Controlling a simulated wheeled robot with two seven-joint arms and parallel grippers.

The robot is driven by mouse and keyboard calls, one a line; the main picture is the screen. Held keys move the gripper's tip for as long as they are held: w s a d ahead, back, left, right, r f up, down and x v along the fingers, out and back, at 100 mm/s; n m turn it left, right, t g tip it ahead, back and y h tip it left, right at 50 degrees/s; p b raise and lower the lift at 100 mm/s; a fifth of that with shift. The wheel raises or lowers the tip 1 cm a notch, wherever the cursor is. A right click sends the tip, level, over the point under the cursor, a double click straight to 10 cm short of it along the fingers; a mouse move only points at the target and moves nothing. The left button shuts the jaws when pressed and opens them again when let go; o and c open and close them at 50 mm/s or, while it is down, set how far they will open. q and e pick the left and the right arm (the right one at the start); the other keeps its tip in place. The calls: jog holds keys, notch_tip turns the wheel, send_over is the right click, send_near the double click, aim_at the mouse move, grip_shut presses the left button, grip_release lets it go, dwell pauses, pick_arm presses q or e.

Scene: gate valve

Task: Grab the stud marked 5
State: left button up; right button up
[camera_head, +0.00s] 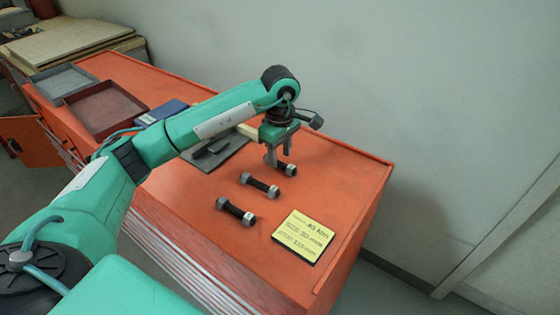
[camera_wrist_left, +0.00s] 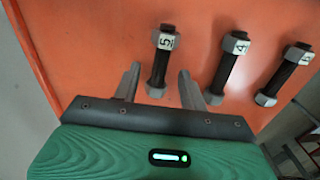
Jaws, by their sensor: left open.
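The stud marked 5 (camera_wrist_left: 160,62) is a dark rod with grey nuts at its ends and a white 5 label. It lies on the orange bench; it also shows in the head view (camera_head: 288,169), partly behind my gripper. My left gripper (camera_head: 279,158) is open and points down over it. In the left wrist view the fingers of my left gripper (camera_wrist_left: 158,74) are on either side of the stud's rod, apart from it. I cannot tell their exact height. My right gripper is not in view.
The stud marked 4 (camera_wrist_left: 229,65) and another stud (camera_wrist_left: 284,75) lie beside it. A yellow card (camera_head: 304,236) lies near the bench's front corner. A dark mat (camera_head: 222,152) and trays (camera_head: 104,107) lie further left. A wall is behind the orange bench (camera_head: 345,178).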

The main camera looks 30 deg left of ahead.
pick_arm(q)
jog(key=shift+f, duration=1.25)
grip_shut()
jog(key=shift+r, duration=0.15)
